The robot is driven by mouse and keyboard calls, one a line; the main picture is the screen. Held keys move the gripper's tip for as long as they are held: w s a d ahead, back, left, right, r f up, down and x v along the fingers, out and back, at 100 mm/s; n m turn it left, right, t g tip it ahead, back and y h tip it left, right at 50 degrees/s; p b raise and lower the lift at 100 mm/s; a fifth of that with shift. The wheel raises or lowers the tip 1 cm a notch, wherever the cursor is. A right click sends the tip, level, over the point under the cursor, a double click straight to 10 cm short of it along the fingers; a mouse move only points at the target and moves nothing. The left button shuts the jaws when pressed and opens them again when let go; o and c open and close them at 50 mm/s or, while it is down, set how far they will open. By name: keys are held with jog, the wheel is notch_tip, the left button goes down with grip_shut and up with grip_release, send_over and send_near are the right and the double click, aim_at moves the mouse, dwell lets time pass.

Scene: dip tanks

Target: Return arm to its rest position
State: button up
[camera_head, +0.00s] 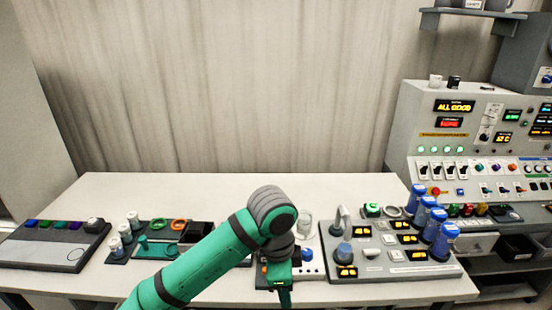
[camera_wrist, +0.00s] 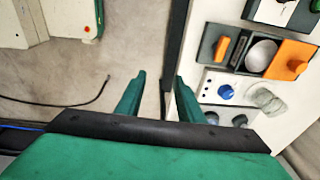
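My gripper (camera_wrist: 158,98) shows in the wrist view with its two green fingers apart and nothing between them. Below it is bare floor and the front edge of the table. In the head view my green arm reaches in from the bottom, and its bent end with the gripper (camera_head: 279,290) points down at the table's front edge. The arm hides part of the table's middle.
A white table (camera_head: 150,190) carries a tray with jars (camera_head: 118,240), a grey panel with blue-capped bottles (camera_head: 385,250) and a dark pad (camera_head: 55,243). A control console (camera_head: 470,130) stands right. A black cable (camera_wrist: 85,100) lies on the floor. The table's back is clear.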

jog(key=w+d+r+n+t+h, duration=0.15)
jog(key=d+n+t+h, duration=0.35)
jog(key=d, duration=0.6)
jog(key=w+d+n+t+h, duration=0.25)
jog(key=d+h, duration=0.45)
jog(key=d, duration=0.5)
jog(key=s+a+f+n+t+y, duration=0.45)
jog(key=s+a+f+n, duration=0.25)
jog(key=f, duration=0.2)
jog(key=s+a+f+n+t+y, duration=0.3)
jog(key=s+a+f+n+y, duration=0.3)
jog(key=s+a+f+n, duration=0.15)
jog(key=s+a+m+y, duration=0.1)
jog(key=s+a, duration=0.2)
jog(key=s, duration=0.4)
jog(key=s+a+f+m+y, duration=0.1)
jog(key=s+a, duration=0.3)
jog(key=s, duration=0.3)
jog(key=s+a+m+y, duration=0.1)
jog(key=s+a, duration=0.2)
jog(key=s, duration=0.4)
jog(key=shift+a+f+m, duration=0.2)
jog(key=shift+a+m, duration=0.15)
jog(key=shift+m, duration=0.05)
jog(key=shift+s, duration=0.1)
